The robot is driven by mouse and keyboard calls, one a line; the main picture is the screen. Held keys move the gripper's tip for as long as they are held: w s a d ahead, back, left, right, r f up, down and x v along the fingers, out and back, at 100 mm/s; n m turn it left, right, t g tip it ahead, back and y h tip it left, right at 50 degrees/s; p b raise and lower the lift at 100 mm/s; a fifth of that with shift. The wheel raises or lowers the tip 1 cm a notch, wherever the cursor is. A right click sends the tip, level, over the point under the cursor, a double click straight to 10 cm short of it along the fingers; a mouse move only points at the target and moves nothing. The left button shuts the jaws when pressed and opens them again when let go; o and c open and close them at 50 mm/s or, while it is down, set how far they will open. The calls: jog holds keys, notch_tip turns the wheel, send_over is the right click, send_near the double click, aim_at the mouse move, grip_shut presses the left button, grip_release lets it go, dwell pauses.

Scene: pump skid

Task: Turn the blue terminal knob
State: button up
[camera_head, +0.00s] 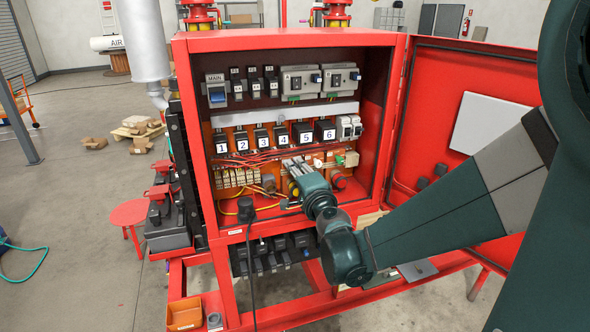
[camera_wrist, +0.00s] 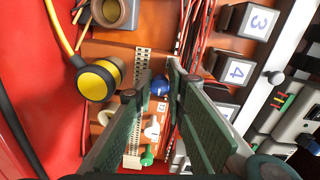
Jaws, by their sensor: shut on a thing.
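The blue terminal knob (camera_wrist: 160,86) shows between my fingertips in the wrist view, in front of an orange panel. My gripper (camera_wrist: 155,90) has its two green fingers closed in around the knob, one on each side. In the head view my gripper (camera_head: 296,168) reaches into the lower part of the open red cabinet (camera_head: 396,120). The blue knob is hidden behind my gripper there. A green knob (camera_wrist: 147,158) sits lower on the same panel in the wrist view, beside a marked white label (camera_wrist: 152,127).
Red wires (camera_wrist: 192,38) run close beside my fingers. A yellow-and-black round button (camera_wrist: 98,80) and a yellow cable (camera_wrist: 60,28) lie to the left. Numbered black modules (camera_head: 305,134) stand above my gripper in the head view. The open cabinet door (camera_head: 430,80) is on the right.

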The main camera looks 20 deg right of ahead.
jog(key=o, duration=0.9)
jog(key=shift+s, duration=0.2)
jog(key=shift+s+r, duration=0.2)
jog(key=shift+s, duration=5.6)
jog(key=shift+a, duration=0.1)
